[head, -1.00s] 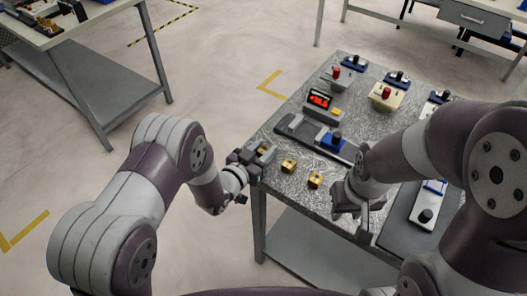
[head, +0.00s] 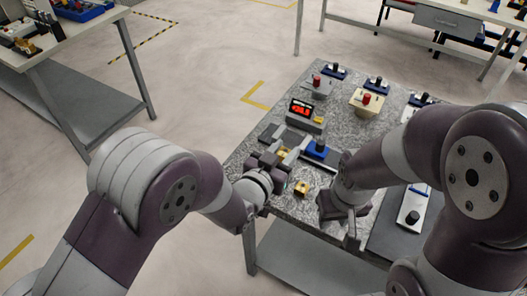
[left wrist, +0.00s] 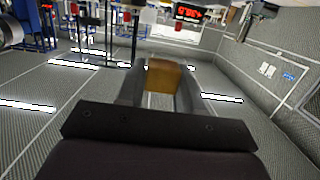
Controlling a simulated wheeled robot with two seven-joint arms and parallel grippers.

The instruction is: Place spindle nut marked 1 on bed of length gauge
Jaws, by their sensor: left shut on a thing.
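My left gripper (head: 284,153) is shut on a brass spindle nut. In the left wrist view the nut (left wrist: 164,75) is a brown-gold block between the two fingers; no number can be read on it. In the head view the gripper is over the left part of the length gauge's dark bed (head: 270,133); whether the nut touches the bed cannot be told. The gauge has a blue slide (head: 320,149) with a dark knob and a lit red display (head: 301,107). Another brass nut (head: 301,188) lies on the table. My right gripper (head: 348,226) hangs near the front edge; its opening is unclear.
The grey mottled table (head: 255,150) carries several blue-based and beige fixtures (head: 365,102) with red or dark knobs at the back. A dark mat (head: 392,238) with a grey device (head: 412,207) lies at the right. Other tables stand behind.

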